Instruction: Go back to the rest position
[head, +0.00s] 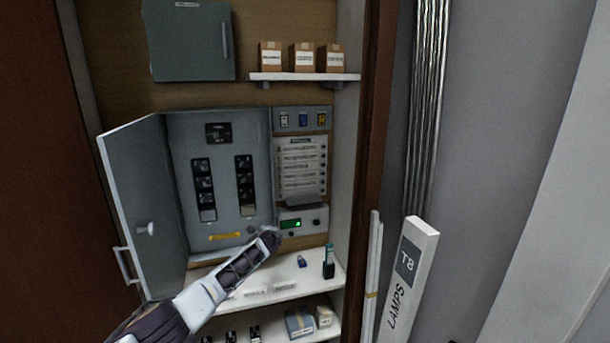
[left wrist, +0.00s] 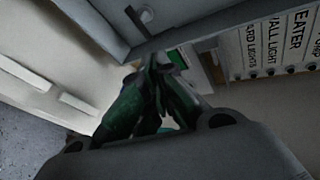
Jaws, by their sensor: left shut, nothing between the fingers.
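My left arm comes in from the lower left in the head view, and its gripper (head: 268,238) is in front of the lower edge of the open grey electrical panel (head: 226,150). In the left wrist view the fingers (left wrist: 155,68) are together and empty, close to the panel's lower edge. I cannot tell whether they touch it. A small device with a lit green display (head: 291,223) is just right of the gripper. My right gripper is not in view.
The panel door (head: 146,200) stands open to the left. Below is a white shelf (head: 312,268) with a small padlock-like item (head: 302,261) and a dark green-topped item (head: 328,262). A wooden frame (head: 370,150) and a lamp box (head: 412,275) stand to the right.

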